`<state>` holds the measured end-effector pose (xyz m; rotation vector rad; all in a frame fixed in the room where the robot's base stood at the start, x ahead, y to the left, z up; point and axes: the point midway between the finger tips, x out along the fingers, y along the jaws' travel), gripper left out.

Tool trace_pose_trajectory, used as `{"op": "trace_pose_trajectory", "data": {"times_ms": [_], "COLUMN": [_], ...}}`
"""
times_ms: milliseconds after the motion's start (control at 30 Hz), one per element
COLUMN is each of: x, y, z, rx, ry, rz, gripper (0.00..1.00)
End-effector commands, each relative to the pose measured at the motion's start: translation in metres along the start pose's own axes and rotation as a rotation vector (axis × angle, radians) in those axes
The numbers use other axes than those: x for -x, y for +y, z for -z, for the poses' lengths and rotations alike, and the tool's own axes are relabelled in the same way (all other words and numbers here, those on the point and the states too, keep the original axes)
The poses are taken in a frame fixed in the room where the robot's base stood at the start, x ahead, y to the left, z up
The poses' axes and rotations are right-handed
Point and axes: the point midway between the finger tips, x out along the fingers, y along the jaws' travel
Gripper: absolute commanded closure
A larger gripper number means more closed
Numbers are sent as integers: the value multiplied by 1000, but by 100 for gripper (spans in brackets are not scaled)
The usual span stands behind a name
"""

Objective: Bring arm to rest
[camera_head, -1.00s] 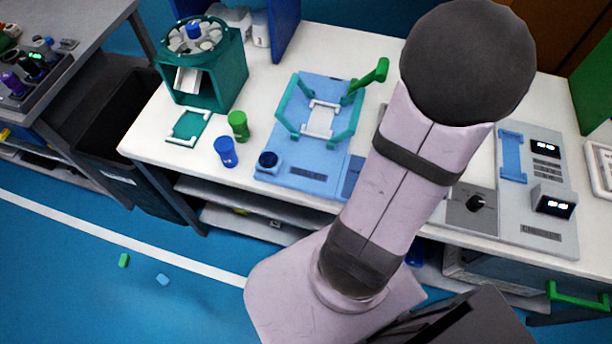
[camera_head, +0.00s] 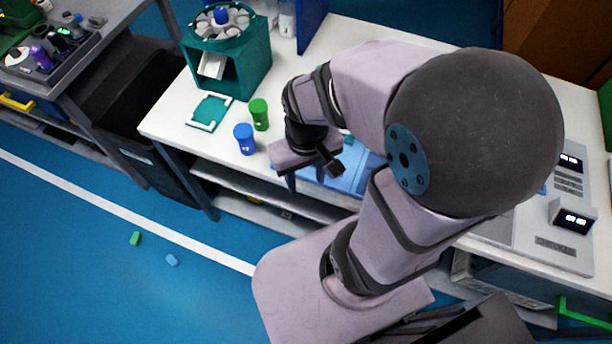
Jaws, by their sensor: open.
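My arm shows large in the head view, bent at its dark round elbow, with its forearm folded back toward the left. My gripper (camera_head: 313,178) hangs at the front edge of the white bench, with its fingers apart and nothing seen between them. It is over or in front of the blue device (camera_head: 352,178), which my arm mostly hides. A green cup (camera_head: 259,114) and a blue cup (camera_head: 244,138) stand on the bench to the left of my gripper, apart from it.
A teal rotary holder (camera_head: 228,60) and a teal frame (camera_head: 209,112) are at the bench's left. A grey device with displays (camera_head: 540,238) is at the right. A black bin (camera_head: 160,170) stands left of the bench.

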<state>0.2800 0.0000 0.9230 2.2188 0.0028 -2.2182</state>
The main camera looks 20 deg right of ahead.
Motion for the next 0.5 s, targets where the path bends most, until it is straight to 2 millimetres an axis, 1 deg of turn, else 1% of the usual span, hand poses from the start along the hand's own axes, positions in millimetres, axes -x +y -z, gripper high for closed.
{"op": "trace_pose_trajectory", "data": {"times_ms": [267,433,500], "x": [0,13,14], "y": [0,0,0], "z": [0,0,0], "rx": [1,0,0], "ry": [-1,0,0], "rz": [0,0,0], "gripper": [57,57,57]}}
